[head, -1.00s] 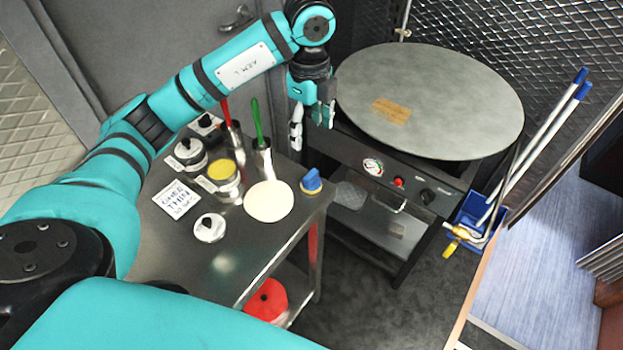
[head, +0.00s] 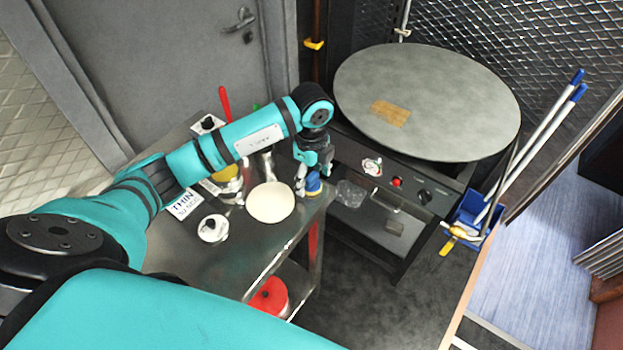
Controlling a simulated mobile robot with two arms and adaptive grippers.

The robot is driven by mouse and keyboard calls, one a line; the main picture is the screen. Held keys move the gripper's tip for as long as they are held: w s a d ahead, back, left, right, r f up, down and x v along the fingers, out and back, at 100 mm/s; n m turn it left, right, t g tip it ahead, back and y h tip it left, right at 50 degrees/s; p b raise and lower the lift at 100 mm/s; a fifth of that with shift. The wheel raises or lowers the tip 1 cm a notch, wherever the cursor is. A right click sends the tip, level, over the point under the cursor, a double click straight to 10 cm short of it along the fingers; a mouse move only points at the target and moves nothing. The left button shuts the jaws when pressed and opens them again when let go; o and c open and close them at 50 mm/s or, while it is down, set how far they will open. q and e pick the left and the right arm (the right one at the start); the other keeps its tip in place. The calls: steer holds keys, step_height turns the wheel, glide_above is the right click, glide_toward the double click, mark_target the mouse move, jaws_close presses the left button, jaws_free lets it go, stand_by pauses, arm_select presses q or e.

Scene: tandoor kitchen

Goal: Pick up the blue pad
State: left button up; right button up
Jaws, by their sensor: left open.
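The blue pad (head: 314,185) is a small blue piece with a yellowish base at the right corner of the steel table (head: 225,262). My left gripper (head: 307,187) is right at it, pointing down, with its fingers around or just in front of the pad. The gripper is open. The fingers and wrist hide part of the pad, and I cannot tell whether they touch it. My right gripper is not in view.
A flat pale round (head: 270,203) lies just left of the pad. A white lidded pot (head: 213,229) and a lettered card (head: 184,204) stand further left. The large round griddle (head: 440,100) is behind right. A red round item (head: 270,298) is on the lower shelf.

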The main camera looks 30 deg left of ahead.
mark_target(312, 177)
arm_select(q)
steer(key=shift+f, duration=0.1)
steer(key=shift+c, duration=0.4)
steer(key=c, duration=1.3)
steer(key=shift+r+b, duration=0.45)
steer(key=shift+r, duration=0.25)
step_height(312, 177, up, 2)
steer(key=shift+s+d+r+b, duration=0.1)
steer(key=shift+b, duration=0.45)
steer(key=s+d, duration=0.2)
steer(key=s, duration=0.2)
steer(key=s+d+r+b, duration=0.1)
steer(key=s+d, duration=0.1)
steer(key=s, duration=0.3)
steer(key=s+d+b, duration=0.1)
steer(key=s+d, duration=0.2)
steer(key=s, duration=0.2)
steer(key=shift+r, duration=0.25)
